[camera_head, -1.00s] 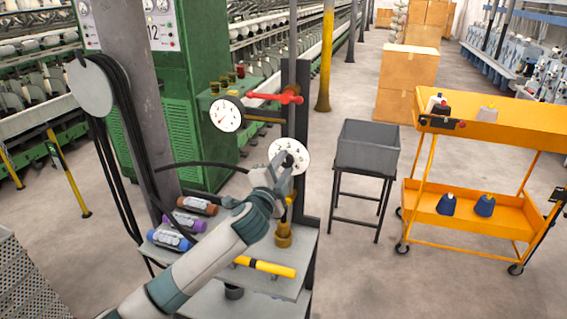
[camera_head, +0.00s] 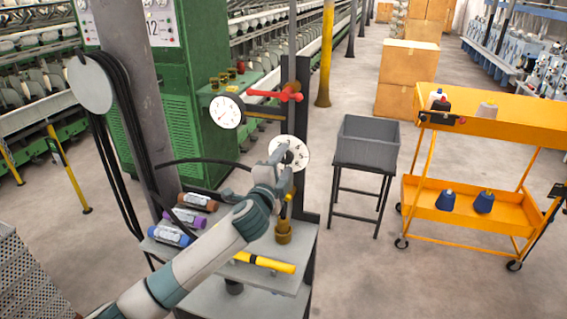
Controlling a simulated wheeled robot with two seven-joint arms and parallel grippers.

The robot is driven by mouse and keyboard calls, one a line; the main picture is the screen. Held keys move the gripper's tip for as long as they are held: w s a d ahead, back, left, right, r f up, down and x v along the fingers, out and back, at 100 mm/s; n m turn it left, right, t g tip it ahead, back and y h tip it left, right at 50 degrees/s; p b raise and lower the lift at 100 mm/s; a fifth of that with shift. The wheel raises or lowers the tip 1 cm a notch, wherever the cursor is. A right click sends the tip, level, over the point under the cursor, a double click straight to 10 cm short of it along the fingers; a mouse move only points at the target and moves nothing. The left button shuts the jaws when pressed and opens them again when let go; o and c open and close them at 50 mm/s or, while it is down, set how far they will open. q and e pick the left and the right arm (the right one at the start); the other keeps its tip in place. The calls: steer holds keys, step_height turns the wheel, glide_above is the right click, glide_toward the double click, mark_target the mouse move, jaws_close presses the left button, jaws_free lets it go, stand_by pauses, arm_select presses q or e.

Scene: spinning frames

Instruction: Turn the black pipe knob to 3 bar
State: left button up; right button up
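A round white dial plate (camera_head: 297,142) is on the pipe post, at the middle of the head view. The black knob (camera_head: 289,157) shows as a small dark spot at its centre, partly covered by my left gripper. My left gripper (camera_head: 284,158) is at the dial's lower left face, with its fingers close around or beside the knob. Whether the fingers touch or grip it is too small to tell. A white pressure gauge (camera_head: 226,112) with a red needle sits to the upper left; its numbers are unreadable. My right gripper is not in view.
A red valve handle (camera_head: 275,95) is above the dial. A grey bin (camera_head: 368,142) and an orange cart (camera_head: 470,205) stand to the right, with clear floor between.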

arm_select(q)
steer(key=shift+s, duration=0.1)
steer(key=shift+s+a+b, duration=0.2)
steer(key=shift+s+b, duration=0.15)
steer(key=shift+s, duration=0.15)
steer(key=b+v, duration=0.5)
steer(key=v, duration=1.1)
steer(key=shift+s, duration=0.1)
